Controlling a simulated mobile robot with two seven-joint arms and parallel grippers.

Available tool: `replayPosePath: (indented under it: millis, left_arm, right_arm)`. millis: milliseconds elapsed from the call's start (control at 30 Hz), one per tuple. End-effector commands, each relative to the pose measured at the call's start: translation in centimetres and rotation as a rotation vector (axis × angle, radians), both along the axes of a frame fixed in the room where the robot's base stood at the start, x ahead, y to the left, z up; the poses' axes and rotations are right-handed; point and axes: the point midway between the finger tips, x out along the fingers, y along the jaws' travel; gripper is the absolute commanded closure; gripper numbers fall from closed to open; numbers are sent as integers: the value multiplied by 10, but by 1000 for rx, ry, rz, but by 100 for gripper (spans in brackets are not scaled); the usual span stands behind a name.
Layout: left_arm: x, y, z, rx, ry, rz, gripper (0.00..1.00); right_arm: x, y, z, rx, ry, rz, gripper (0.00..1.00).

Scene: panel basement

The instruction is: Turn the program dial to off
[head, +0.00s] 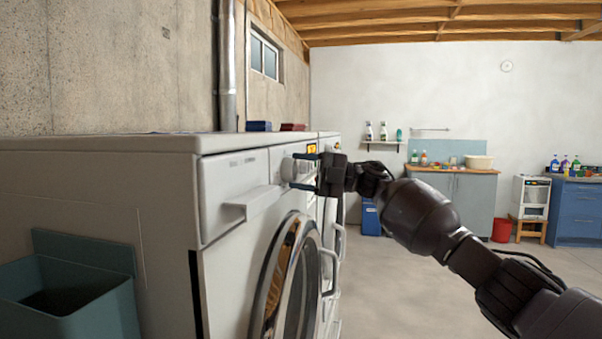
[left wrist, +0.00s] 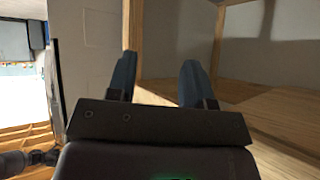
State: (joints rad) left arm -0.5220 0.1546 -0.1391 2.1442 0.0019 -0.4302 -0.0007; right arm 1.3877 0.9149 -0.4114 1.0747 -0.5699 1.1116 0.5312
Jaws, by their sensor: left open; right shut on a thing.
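The white program dial (head: 289,169) sticks out from the front panel of the white washing machine (head: 235,185) in the head view. My right gripper (head: 303,172) is shut on the dial, one finger above and one below it. A small lit display (head: 311,149) is just behind the upper finger. The dial's pointer and markings are too small to read. My left gripper (left wrist: 158,78) is open and empty in the left wrist view, away from the dial; it is not in the head view.
A detergent drawer handle (head: 252,201) juts out left of the dial, above the round door (head: 290,275). A teal bin (head: 85,300) stands at lower left. The floor (head: 400,275) to the right is clear. Wooden framing (left wrist: 275,105) is close to my left gripper.

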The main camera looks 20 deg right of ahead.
Motion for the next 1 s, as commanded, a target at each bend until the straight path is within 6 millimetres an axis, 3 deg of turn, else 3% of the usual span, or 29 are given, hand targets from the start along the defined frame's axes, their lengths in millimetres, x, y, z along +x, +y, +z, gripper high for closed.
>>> replayPosePath:
  millis: [200,233,400,767,1000]
  left_arm:
    - [0,0,0,0,-1,0,53]
    - [0,0,1,0,-1,0,53]
    - [0,0,1,0,-1,0,53]
    - [0,0,1,2,-1,-3,53]
    - [0,0,1,3,-1,-5,53]
  right_arm:
    - [0,-1,2,0,-4,-2,69]
    - [0,-1,2,0,-4,-2,44]
    - [0,0,1,0,-3,-2,20]
    - [-1,-5,0,1,-1,-2,20]
    - [-8,-40,-5,1,0,-4,20]
